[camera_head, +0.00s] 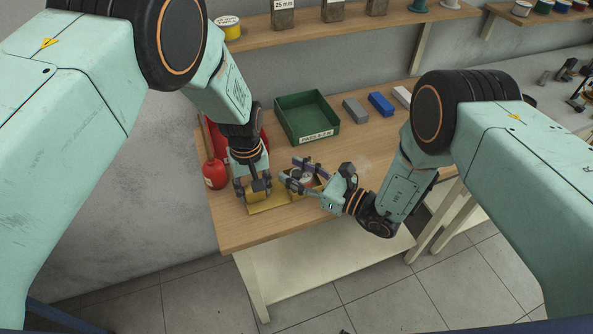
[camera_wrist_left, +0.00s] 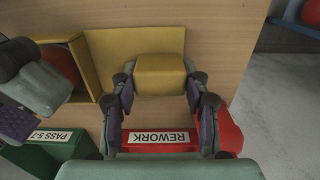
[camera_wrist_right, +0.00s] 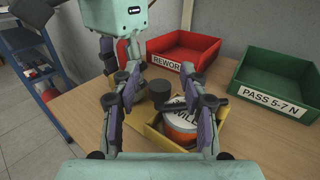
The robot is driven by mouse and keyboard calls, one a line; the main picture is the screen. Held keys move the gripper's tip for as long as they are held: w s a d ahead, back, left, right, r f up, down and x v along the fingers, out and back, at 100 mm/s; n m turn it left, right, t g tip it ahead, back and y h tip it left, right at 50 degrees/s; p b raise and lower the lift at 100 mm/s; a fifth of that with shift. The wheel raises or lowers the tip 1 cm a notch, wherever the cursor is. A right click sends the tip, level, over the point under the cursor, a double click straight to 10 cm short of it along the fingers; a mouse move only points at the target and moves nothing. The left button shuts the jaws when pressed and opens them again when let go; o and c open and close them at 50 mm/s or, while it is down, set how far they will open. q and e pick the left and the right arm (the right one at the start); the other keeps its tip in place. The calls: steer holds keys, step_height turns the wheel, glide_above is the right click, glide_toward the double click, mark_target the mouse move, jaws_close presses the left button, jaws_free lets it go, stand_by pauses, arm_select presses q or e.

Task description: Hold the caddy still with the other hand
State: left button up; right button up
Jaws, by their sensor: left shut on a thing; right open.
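The yellow caddy (camera_head: 268,207) sits on the wooden bench near its front left edge. It has a solid yellow block (camera_wrist_left: 160,75) at one end and an open box part (camera_wrist_right: 222,140) at the other. My left gripper (camera_head: 255,188) is shut on the block, one finger on each side. A round orange and white thing with a printed label (camera_wrist_right: 182,132) sits in the box part. My right gripper (camera_head: 297,176) is open above the caddy, its fingers apart. A dark round piece (camera_wrist_right: 158,92) shows between those fingers; I cannot tell what it belongs to.
A red REWORK bin (camera_wrist_right: 184,52) and a green PASS 5-7 N bin (camera_head: 307,117) stand behind the caddy. A red round container (camera_head: 215,174) stands left of my left gripper. Grey, blue (camera_head: 381,104) and white blocks lie farther right. A shelf (camera_head: 300,32) runs above.

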jaws_close()
stand_by(0.4)
stand_by(0.4)
